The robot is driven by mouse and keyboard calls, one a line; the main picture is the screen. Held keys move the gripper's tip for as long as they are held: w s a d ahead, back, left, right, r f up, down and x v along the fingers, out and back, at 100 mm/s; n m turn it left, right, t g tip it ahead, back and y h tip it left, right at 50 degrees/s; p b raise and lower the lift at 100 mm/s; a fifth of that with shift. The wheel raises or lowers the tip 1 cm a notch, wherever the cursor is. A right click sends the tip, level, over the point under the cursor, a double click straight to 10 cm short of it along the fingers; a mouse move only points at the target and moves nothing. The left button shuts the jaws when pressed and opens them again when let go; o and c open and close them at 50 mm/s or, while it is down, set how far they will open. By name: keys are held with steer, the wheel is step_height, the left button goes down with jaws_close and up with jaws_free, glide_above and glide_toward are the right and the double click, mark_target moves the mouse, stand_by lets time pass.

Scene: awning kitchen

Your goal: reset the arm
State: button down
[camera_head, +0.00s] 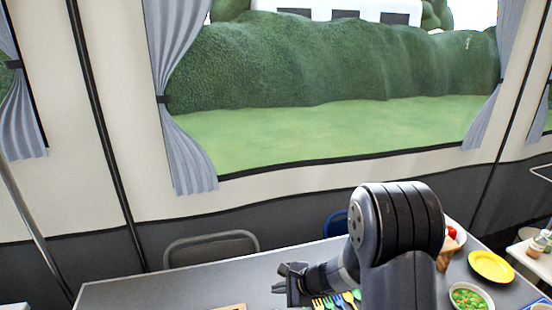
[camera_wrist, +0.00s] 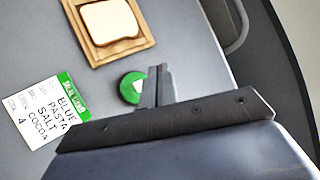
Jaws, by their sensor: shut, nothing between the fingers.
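My gripper (camera_head: 292,284) is over the grey table (camera_head: 150,292) in the head view, at the end of my dark arm. In the wrist view my gripper (camera_wrist: 158,85) shows its fingers shut together with nothing between them. My arm hides part of the table's right half in the head view.
A bread slice (camera_wrist: 110,20) on a wooden board (camera_wrist: 142,40), a lettered card (camera_wrist: 45,112) and a green round thing (camera_wrist: 131,88) lie below. Several coloured forks (camera_head: 338,301), a yellow plate (camera_head: 491,266) and a bowl (camera_head: 469,297) are on the table. A chair (camera_head: 210,240) stands behind.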

steer(key=shift+a+f, duration=0.1)
step_height(320, 180, down, 6)
steer(key=b, duration=0.4)
steer(key=shift+w+b, duration=0.15)
steer(key=shift+b, duration=0.15)
steer(key=shift+w+b, duration=0.1)
steer(key=shift+b, duration=0.7)
steer(key=shift+b, duration=0.45)
steer(key=shift+w+r, duration=0.1)
steer(key=shift+r, duration=0.1)
steer(key=r+p, duration=0.1)
steer(key=p, duration=0.2)
steer(key=shift+s, duration=0.2)
